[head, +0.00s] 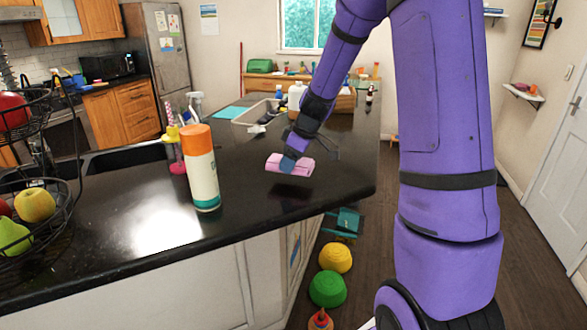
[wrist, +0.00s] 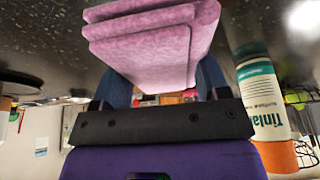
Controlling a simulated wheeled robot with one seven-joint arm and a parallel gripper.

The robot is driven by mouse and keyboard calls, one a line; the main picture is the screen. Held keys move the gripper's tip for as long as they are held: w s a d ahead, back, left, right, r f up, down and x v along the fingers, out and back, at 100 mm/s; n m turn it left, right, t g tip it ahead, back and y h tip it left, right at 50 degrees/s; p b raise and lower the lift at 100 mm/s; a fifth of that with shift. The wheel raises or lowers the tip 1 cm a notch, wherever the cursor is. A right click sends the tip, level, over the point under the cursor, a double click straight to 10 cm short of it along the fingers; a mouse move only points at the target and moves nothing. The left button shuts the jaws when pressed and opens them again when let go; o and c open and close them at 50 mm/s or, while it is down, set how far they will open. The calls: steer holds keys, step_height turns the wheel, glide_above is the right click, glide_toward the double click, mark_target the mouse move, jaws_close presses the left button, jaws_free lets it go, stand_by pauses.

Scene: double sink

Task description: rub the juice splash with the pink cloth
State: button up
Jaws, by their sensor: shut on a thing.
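The pink cloth (head: 297,165) is a folded, layered pad over the dark countertop (head: 330,190), near its right end. My gripper (head: 289,160) points down and is shut on the cloth. In the wrist view the cloth (wrist: 155,35) fills the upper middle, between the blue fingers of my gripper (wrist: 165,88). The cloth is at or just above the countertop; I cannot tell whether it touches. I see no juice splash in either view; it may be hidden under or behind the cloth or my arm.
A white bottle with an orange cap (head: 201,168) stands left of the cloth, near the front edge. A wire fruit basket (head: 62,215) stands far left.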

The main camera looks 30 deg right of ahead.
steer(key=shift+r, duration=2.2)
steer(key=shift+s, duration=0.1)
